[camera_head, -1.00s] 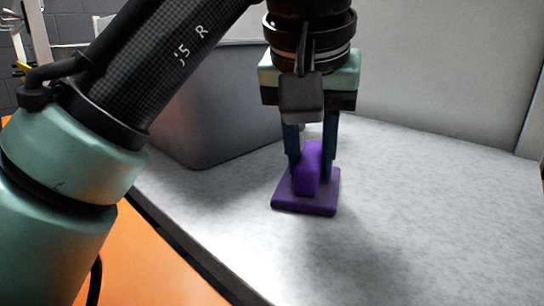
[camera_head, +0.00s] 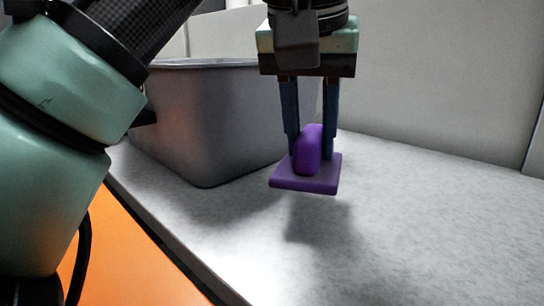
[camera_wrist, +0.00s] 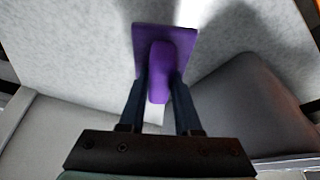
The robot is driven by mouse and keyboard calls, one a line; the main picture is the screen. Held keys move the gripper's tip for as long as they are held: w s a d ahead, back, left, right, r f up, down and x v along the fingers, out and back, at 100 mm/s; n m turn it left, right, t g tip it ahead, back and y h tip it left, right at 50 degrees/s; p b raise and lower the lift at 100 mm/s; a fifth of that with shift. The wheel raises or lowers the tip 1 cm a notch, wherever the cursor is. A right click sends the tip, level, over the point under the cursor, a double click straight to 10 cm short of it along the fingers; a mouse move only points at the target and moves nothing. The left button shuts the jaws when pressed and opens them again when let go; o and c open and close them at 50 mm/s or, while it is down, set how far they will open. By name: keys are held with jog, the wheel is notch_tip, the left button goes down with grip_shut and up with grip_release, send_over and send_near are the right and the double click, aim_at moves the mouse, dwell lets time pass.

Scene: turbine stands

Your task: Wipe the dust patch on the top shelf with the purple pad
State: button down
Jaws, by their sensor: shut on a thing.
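The purple pad (camera_head: 288,183) is a flat square plate with a rounded purple handle (camera_head: 308,152) on top. My gripper (camera_head: 311,150) points down with its two blue fingers shut on the handle. The pad's shadow lies apart from it on the grey speckled shelf surface (camera_head: 420,220), so the pad appears held above the surface, roughly level. In the wrist view, the pad (camera_wrist: 148,38) is between my gripper's fingertips (camera_wrist: 160,75). I cannot make out a distinct dust patch in either view; the pad and shadows cover part of the surface.
A grey open bin (camera_head: 215,120) stands on the surface just left of and behind the pad; it also shows in the wrist view (camera_wrist: 250,105). A pale wall panel (camera_head: 430,80) rises behind. The surface is clear to the right and front. An orange area (camera_head: 130,255) lies beyond its left edge.

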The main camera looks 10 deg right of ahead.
jog(key=shift+r, duration=0.7)
jog(key=shift+r, duration=1.5)
